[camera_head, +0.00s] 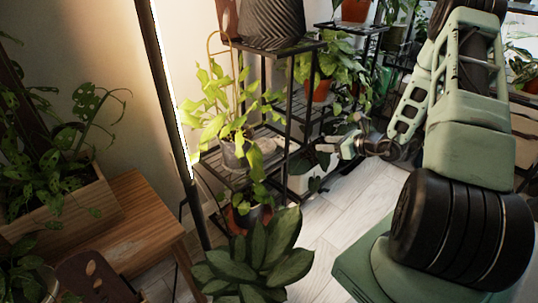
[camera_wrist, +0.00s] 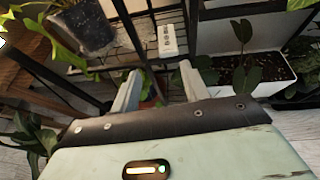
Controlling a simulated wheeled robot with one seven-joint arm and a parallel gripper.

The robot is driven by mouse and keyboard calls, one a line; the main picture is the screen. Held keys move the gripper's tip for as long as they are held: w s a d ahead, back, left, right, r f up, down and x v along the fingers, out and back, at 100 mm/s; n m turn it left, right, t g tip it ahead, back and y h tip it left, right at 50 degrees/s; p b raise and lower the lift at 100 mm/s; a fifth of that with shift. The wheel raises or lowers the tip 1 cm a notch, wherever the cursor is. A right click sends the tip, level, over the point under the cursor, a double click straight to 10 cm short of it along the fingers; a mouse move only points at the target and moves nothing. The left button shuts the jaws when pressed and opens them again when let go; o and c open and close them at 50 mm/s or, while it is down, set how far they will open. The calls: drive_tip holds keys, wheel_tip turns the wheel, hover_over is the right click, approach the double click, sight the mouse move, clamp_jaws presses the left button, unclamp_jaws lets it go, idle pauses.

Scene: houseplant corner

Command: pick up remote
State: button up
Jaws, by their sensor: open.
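The remote (camera_wrist: 168,40), small and white with dark buttons, lies on a dark slatted shelf (camera_wrist: 133,39) in the wrist view. I cannot make it out in the head view. My gripper (camera_wrist: 157,85) is open, its two pale fingers apart with nothing held between them. The remote appears beyond the fingertips, above the gap in the wrist picture, and apart from them. In the head view my gripper (camera_head: 343,147) is beside the black plant stand, at its right.
A grey pot (camera_wrist: 84,27) stands left of the remote. A white planter (camera_wrist: 240,78) is to the right. Dark stand posts (camera_wrist: 131,35) rise close to the remote. Leafy plants (camera_head: 225,110) crowd the stand; pale floor (camera_head: 350,215) is open below my arm.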

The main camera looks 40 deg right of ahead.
drive_tip(key=f, duration=0.1)
drive_tip(key=b, duration=0.5)
approach(291, 143)
drive_tip(key=x, duration=0.5)
drive_tip(key=shift+m, duration=0.3)
drive_tip(key=b+x, duration=0.2)
drive_tip(key=x, duration=0.2)
drive_tip(key=shift+w+a+f+b, duration=0.1)
drive_tip(key=shift+w+f+b, duration=0.05)
drive_tip(key=shift+w+b, duration=0.2)
drive_tip(key=c, duration=0.6)
